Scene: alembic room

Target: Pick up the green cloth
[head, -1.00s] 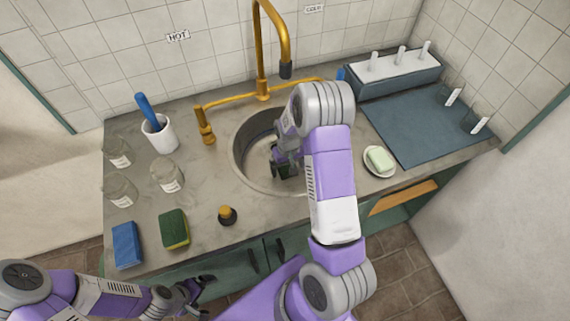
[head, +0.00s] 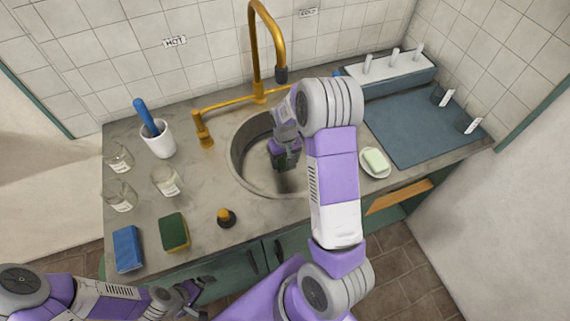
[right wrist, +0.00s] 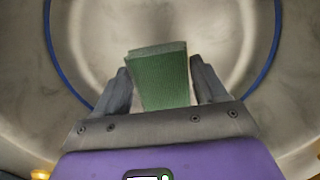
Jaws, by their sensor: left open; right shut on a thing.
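The green cloth (right wrist: 160,80) shows in the right wrist view as a folded piece between the two fingers of my right gripper (right wrist: 160,86). That gripper is shut on it, with the basin below. In the head view my right gripper (head: 281,160) is inside the sink, and only a small dark green bit of the cloth shows at its fingers; my arm hides part of the sink. My left gripper (head: 192,294) is open and empty, low in front of the counter's front edge.
The round sink (head: 240,168) has a gold faucet (head: 265,45) behind it. A soap dish (head: 375,163) and blue mat (head: 410,128) lie to the right. A blue sponge (head: 127,248), a green sponge (head: 174,231), glass jars (head: 167,180) and a white cup (head: 158,141) stand left.

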